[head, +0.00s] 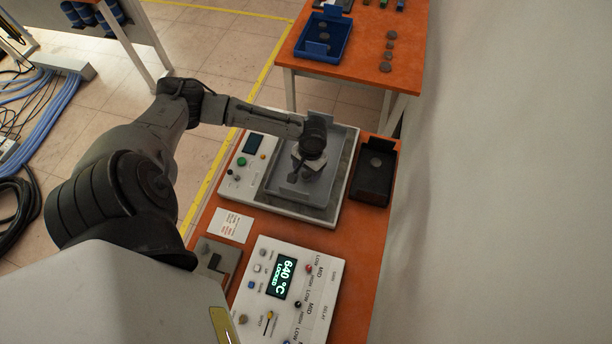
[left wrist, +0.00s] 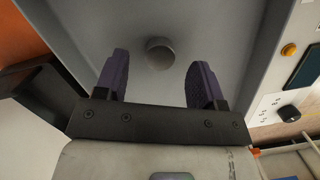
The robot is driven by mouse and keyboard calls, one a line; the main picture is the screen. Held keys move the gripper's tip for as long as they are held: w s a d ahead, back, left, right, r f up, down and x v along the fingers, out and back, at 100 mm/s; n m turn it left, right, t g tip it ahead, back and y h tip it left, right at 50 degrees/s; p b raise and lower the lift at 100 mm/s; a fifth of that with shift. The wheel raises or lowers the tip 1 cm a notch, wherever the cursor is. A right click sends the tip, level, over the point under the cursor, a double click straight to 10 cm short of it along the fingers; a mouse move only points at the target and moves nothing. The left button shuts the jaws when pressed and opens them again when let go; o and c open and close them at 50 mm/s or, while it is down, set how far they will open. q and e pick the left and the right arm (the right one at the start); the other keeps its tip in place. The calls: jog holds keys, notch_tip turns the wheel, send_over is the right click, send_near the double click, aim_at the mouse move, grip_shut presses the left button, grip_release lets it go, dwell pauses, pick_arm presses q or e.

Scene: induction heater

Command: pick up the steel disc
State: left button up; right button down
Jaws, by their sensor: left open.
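The steel disc (left wrist: 159,53) is a small round grey piece on the floor of the grey tray (left wrist: 225,25) in the left wrist view. My left gripper (left wrist: 159,62) is open above the tray, with the disc showing between and just beyond its two dark fingers. The fingers do not appear to touch it. In the head view my left gripper (head: 305,168) points down into the grey tray (head: 343,142), which sits on the heater unit (head: 237,184). The gripper and wrist hide the disc there. My right gripper is not in view.
A black tray (head: 371,187) with a disc in it stands right of the heater. A control box (head: 283,283) reading 640 °C sits in front. A blue tray (head: 335,47) and several loose discs lie on the far orange table (head: 352,66). A wall borders the right.

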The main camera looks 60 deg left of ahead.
pick_arm(q)
jog(key=shift+s+d+f, duration=0.1)
jog(key=shift+s+f, duration=0.1)
jog(key=shift+f, duration=0.8)
jog(key=shift+c, duration=0.4)
jog(key=c, duration=1)
jog(key=shift+o, duration=0.2)
jog(key=shift+r, duration=0.15)
